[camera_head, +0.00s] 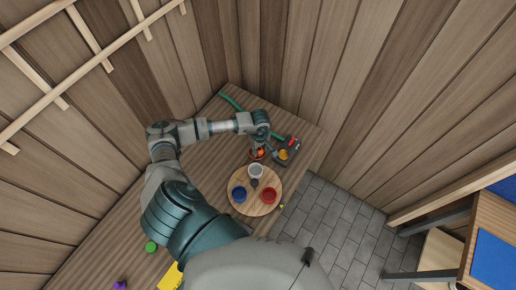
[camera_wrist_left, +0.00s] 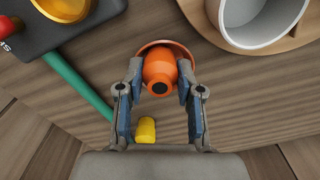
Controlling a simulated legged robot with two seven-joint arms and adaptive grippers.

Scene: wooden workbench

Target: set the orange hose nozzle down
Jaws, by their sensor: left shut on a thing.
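The orange hose nozzle (camera_wrist_left: 160,68) is between the fingers of my left gripper (camera_wrist_left: 160,78), which is shut on it. Its dark round opening faces the wrist camera. An orange-brown round rim (camera_wrist_left: 181,48) shows behind it; I cannot tell whether it belongs to the nozzle or is a separate dish, or whether the nozzle touches anything below. In the head view, the nozzle shows as a small orange spot (camera_head: 260,153) under my left gripper (camera_head: 257,150), beside a round wooden board (camera_head: 258,208). My right gripper is not in view.
The board bears a white cup (camera_head: 255,170), blue cup (camera_head: 239,194) and red cup (camera_head: 269,195). A dark box (camera_head: 292,146) with an orange-yellow part stands right of the gripper. A green hose (camera_wrist_left: 85,90) and yellow cylinder (camera_wrist_left: 146,130) lie close by.

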